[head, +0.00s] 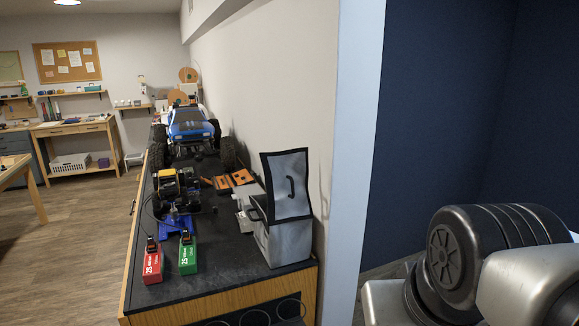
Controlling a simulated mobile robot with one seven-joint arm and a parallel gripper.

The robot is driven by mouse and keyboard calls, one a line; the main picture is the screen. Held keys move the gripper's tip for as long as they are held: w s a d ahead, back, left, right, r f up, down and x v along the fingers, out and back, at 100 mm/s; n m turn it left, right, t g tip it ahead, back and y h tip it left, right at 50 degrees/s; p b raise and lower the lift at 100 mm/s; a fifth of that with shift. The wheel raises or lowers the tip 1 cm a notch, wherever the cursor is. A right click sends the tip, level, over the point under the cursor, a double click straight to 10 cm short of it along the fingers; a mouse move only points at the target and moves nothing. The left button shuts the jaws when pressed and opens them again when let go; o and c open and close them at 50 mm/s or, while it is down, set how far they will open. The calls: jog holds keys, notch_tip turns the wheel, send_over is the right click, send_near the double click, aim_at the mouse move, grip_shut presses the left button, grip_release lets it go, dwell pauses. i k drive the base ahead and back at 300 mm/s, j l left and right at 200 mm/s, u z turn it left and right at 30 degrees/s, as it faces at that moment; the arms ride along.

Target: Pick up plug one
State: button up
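A red battery pack (152,264) and a green battery pack (188,256), both marked 2S, lie near the front of the dark-topped bench (222,277). A small dark plug with an orange part (151,244) sits at the far end of the red pack. A similar plug (186,238) sits at the far end of the green pack. I cannot tell which is plug one. A thin dark cable runs from near the red pack's plug toward the crawler chassis (172,188). My gripper is not in view; only links of my arm show at the lower right.
A grey open-lidded case (285,239) stands at the bench's right front. A blue crawler truck (189,128) stands farther back, with orange parts (222,183) before it. A wall borders the bench on the right; open floor (75,235) lies left.

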aim_at(151, 241)
jog(key=j+u, duration=0.2)
jog(key=u, duration=1.05)
